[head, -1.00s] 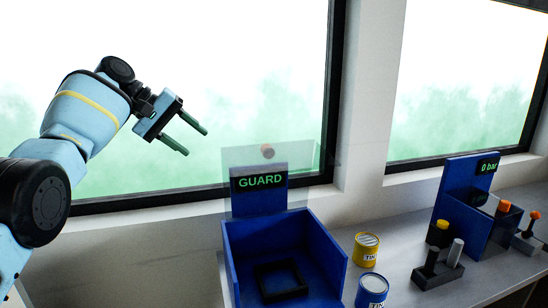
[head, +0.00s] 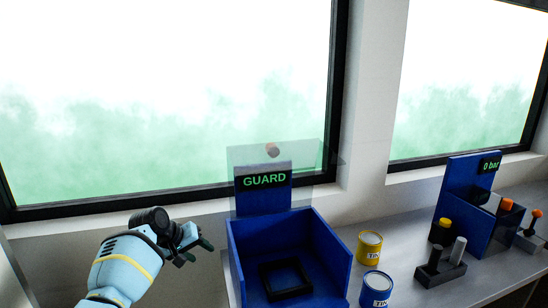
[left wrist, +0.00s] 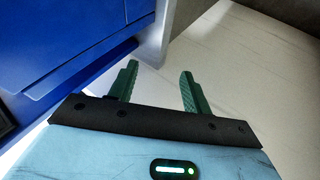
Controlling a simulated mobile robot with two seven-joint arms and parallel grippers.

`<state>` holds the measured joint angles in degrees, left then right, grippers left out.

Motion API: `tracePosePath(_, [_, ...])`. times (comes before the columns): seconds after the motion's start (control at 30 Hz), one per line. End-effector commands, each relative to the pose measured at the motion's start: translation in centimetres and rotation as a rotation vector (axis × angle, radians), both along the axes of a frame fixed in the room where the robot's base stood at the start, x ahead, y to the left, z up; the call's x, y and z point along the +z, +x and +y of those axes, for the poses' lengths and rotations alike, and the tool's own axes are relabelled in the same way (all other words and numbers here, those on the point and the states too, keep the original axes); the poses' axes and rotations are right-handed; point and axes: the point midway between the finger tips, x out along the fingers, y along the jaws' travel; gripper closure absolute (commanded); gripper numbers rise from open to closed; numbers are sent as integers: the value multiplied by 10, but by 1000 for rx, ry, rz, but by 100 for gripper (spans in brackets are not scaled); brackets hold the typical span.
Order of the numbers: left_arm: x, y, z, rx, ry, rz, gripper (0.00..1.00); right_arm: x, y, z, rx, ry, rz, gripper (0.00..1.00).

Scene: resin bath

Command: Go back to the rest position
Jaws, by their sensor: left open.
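My left gripper (head: 196,252) is low in the head view, just left of the blue guard box (head: 240,262), and apart from it as far as I can tell. In the left wrist view its two green fingers (left wrist: 160,84) are spread with nothing between them. The blue side of a box (left wrist: 60,50) fills the upper left of that view, with a pale surface (left wrist: 250,60) to the right. My right gripper is in neither view.
The guard box has a clear raised panel (head: 315,165) and a dark square frame (head: 285,280) inside. A yellow tin (head: 369,248) and a blue tin (head: 375,290) stand right of it. A blue pressure unit (head: 463,195) reading 0 bar is farther right. Windows (head: 160,110) line the wall.

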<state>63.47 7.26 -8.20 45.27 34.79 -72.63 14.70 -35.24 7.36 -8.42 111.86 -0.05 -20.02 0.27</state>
Motion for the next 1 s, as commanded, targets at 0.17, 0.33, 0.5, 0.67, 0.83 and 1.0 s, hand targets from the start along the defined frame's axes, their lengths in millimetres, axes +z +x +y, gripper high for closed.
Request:
tracePosePath(0.17, [-90, -38, 4, -2, 85, -42, 51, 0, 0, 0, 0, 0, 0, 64])
tracePosePath(0.33, [-158, -83, 6, -14, 160, -93, 51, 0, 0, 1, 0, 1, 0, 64])
tracePosePath(0.5, [-212, -141, 6, -37, 231, -145, 51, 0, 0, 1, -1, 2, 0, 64])
tracePosePath(0.67, [-249, -201, 5, -63, 292, -198, 51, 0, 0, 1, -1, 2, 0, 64])
tracePosePath(0.83, [-273, -270, 3, -98, 350, -255, 51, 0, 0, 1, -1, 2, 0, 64])
tracePosePath(1.0, [-281, -340, -1, -136, 400, -315, 51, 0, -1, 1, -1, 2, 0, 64])
